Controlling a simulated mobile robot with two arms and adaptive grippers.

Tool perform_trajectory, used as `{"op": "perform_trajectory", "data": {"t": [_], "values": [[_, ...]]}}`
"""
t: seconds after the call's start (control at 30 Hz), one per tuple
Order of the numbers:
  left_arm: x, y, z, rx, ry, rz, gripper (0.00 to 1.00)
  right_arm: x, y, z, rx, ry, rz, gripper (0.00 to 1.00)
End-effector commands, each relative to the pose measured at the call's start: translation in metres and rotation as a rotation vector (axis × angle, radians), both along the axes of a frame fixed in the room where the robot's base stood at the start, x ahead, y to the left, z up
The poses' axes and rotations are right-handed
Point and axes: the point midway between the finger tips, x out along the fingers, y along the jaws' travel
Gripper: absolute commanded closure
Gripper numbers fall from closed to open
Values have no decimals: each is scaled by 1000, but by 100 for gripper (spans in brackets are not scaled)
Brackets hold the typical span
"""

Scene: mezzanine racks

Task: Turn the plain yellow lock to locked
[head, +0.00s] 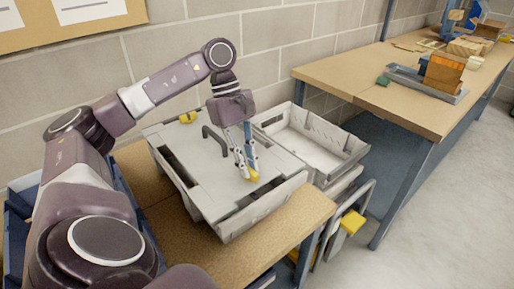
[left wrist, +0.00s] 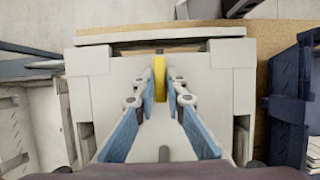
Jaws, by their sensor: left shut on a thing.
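A grey-white crate with a closed lid (head: 215,163) stands on the wooden table. A yellow lock (head: 252,176) sits on the lid near its front edge; it also shows in the left wrist view (left wrist: 160,78) as an upright yellow bar. My left gripper (head: 246,172) points down at this lock and is shut on it, one finger on each side. A second yellow lock (head: 188,117) lies at the lid's back edge, apart from my gripper. I cannot read any markings on the held lock. My right gripper is not in view.
A dark handle (head: 212,133) rises from the lid beside my left gripper. An open grey crate (head: 350,151) stands to the right. Farther right is a workbench (head: 345,84) holding tools and blocks. A brick wall runs behind.

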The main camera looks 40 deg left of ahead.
Motion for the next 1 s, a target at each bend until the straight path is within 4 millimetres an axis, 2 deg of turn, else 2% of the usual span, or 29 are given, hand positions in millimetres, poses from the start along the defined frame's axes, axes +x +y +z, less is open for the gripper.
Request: {"op": "perform_trajectory", "data": {"t": [0.47, 0.5, 0.63, 1.0], "values": [[-2, 3, 1, 2, -1, -8, 100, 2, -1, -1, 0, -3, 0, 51], [-2, 3, 1, 2, -1, -7, 87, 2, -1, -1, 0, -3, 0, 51], [-2, 3, 1, 2, -1, -7, 73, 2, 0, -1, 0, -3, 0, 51], [-2, 4, 4, 1, -2, -7, 71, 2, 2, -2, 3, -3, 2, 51]]}}
